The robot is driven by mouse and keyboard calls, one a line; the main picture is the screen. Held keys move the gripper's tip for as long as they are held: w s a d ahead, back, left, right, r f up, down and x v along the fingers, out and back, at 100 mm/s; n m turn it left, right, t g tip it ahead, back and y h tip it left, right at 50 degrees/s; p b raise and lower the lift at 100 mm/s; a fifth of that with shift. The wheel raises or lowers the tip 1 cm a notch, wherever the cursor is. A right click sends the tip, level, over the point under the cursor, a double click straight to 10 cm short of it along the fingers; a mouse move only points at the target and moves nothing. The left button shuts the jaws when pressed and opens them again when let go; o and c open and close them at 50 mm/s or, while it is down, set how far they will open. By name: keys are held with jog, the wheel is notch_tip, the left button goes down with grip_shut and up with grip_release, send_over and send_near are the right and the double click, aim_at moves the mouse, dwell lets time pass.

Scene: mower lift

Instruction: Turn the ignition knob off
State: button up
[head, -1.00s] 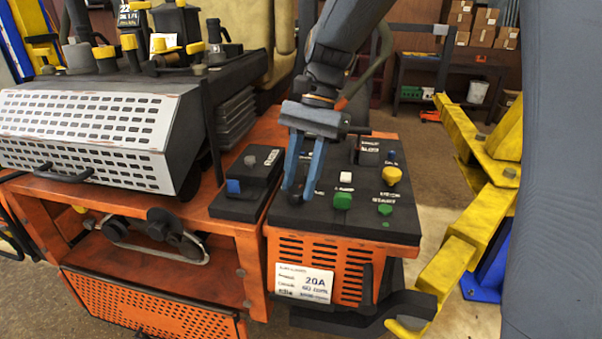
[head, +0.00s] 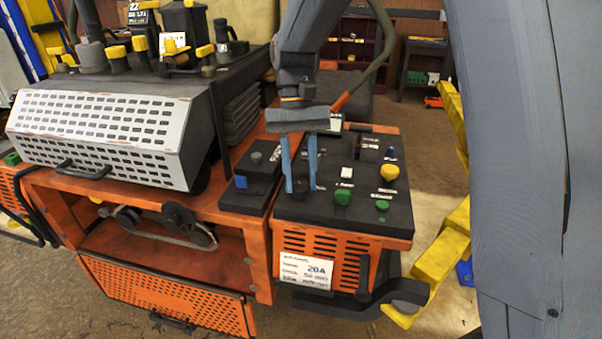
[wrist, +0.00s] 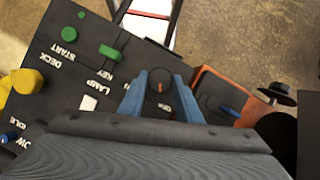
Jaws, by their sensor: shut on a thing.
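The ignition knob (wrist: 160,82) is a round black knob with an orange pointer line, beside the KEY label in the wrist view. Its pointer runs roughly up and down in that picture. My gripper (wrist: 161,76) has a blue finger on each side of the knob and is shut on it. In the head view my gripper (head: 300,188) points down at the left part of the black control panel (head: 350,221). The knob is hard to make out between the fingers there.
Close by on the panel are a green knob (head: 342,198), a white button (head: 347,173), a yellow knob (head: 389,172) and a green button (head: 382,206). A black box with a blue switch (head: 241,182) stands to the left. A yellow lift arm (head: 441,259) is at the right.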

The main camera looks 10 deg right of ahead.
jog(key=shift+o, duration=0.2)
jog(key=shift+c, duration=0.2)
jog(key=o, duration=1.1)
jog(key=shift+c, duration=0.2)
jog(key=b+v, duration=0.2)
jog(key=v, duration=0.6)
jog(key=shift+a+b, duration=0.15)
jog(key=shift+b, duration=0.15)
jog(key=shift+s+f, duration=0.1)
